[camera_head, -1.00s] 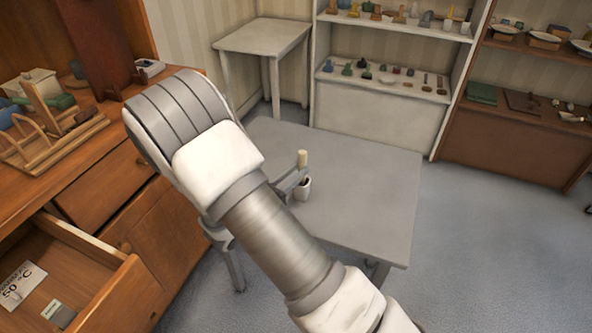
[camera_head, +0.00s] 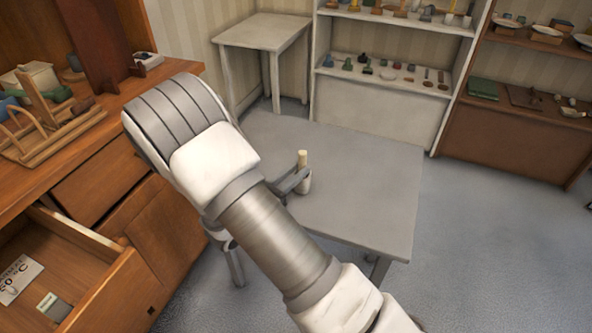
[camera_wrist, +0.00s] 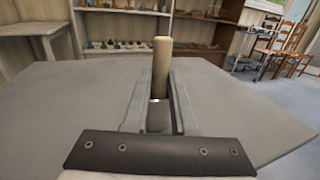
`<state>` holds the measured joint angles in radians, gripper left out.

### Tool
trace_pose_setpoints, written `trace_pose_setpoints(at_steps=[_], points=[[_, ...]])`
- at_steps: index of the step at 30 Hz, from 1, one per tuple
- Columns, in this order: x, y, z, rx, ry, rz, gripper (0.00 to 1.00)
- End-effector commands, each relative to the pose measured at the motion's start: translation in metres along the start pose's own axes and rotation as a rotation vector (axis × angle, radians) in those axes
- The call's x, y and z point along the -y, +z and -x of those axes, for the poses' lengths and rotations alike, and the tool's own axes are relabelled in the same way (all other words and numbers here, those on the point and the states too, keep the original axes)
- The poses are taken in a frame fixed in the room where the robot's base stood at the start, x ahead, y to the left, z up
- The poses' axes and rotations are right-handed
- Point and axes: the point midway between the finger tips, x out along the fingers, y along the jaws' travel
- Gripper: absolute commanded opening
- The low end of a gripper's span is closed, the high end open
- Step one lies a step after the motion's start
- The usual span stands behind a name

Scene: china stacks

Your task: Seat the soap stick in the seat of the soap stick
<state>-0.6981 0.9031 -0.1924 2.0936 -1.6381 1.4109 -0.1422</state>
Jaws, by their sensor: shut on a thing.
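The soap stick (camera_head: 302,158) is a pale cream upright rod. In the wrist view the soap stick (camera_wrist: 161,66) rises between the two grey fingers. My gripper (camera_head: 301,177) is shut on its lower part, over the grey table. A small white cup (camera_head: 305,184), which looks like the seat, stands on the table directly under the stick. The fingers hide the cup's mouth and the stick's lower end, so I cannot tell whether the stick is inside or just above it. The wrist view does not clearly show the cup.
The grey table (camera_head: 370,190) is otherwise clear. An open drawer (camera_head: 60,270) juts out at the lower left below a wooden cabinet with a rack (camera_head: 40,130). White shelves (camera_head: 380,105) with small items and a side table (camera_head: 262,32) stand behind.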

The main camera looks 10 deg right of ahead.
Motion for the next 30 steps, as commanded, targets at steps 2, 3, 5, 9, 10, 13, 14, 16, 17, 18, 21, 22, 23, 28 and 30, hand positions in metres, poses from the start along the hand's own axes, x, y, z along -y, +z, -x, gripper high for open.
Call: trace_pose_setpoints(at_steps=[2, 3, 5, 9, 10, 13, 14, 16, 17, 18, 21, 22, 23, 28, 30], points=[[0.0, -0.003, 0.0, 0.0, 0.0, 0.0, 0.0], [0.0, -0.004, 0.0, 0.0, 0.0, 0.0, 0.0], [0.0, -0.005, 0.0, 0.0, 0.0, 0.0, 0.0], [0.0, -0.005, 0.0, 0.0, 0.0, 0.0, 0.39], [0.0, -0.005, 0.0, 0.0, 0.0, 0.0, 0.45], [0.0, -0.005, 0.0, 0.0, 0.0, 0.0, 0.6], [0.0, -0.005, 0.0, 0.0, 0.0, -0.001, 0.6], [0.0, -0.005, 0.0, 0.0, 0.0, -0.001, 0.6], [0.0, -0.005, 0.0, 0.0, 0.0, -0.001, 0.6], [0.0, -0.005, 0.0, 0.0, 0.0, -0.001, 0.6], [0.0, -0.005, 0.001, 0.0, 0.0, 0.0, 0.6], [0.0, -0.005, 0.002, 0.0, 0.001, 0.0, 0.6], [0.0, -0.005, 0.003, 0.0, 0.001, 0.0, 0.6], [-0.001, -0.003, 0.026, 0.0, 0.004, 0.0, 0.6], [-0.001, -0.003, 0.041, -0.001, 0.005, 0.0, 0.6]])
